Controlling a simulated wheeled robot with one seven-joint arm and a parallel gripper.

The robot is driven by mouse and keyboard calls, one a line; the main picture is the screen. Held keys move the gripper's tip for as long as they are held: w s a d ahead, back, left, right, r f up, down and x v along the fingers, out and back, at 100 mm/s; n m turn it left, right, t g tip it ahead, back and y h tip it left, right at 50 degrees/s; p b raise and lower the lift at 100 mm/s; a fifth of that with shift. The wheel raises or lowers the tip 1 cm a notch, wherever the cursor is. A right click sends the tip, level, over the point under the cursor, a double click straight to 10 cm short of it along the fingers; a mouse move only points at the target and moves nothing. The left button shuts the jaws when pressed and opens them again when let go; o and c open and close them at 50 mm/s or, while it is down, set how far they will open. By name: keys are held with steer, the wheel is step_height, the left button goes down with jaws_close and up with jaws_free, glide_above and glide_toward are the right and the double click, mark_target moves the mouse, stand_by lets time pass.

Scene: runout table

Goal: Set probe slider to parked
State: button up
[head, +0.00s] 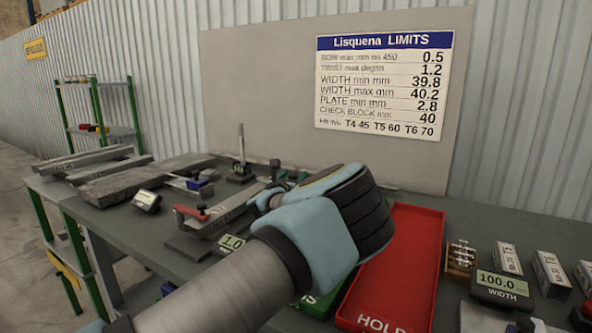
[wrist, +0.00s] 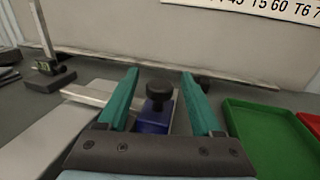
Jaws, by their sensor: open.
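A small blue slider block (wrist: 156,121) with a round black knob (wrist: 160,91) on top shows in the wrist view. I take it to be the probe slider; no position marking on it is readable. It sits at the right end of a pale metal bar (wrist: 98,97). My gripper (wrist: 159,75) is open, with one teal finger on each side of the block and knob. Whether either finger touches them cannot be told. In the head view my wrist and hand hide most of the slider area, and only a little teal of my gripper (head: 285,176) shows past the hand.
A green tray (wrist: 272,135) lies right of my gripper, with a red HOLD tray (head: 405,260) beside it. A gauge stand (head: 240,168) stands at the back. A red-handled clamp (head: 190,212) and a 1.0 display (head: 230,242) lie left. The wall board (head: 260,85) rises behind.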

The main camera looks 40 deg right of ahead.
steer(key=shift+p+x, duration=0.3)
steer(key=shift+x, duration=1.05)
jaws_close()
stand_by(0.5)
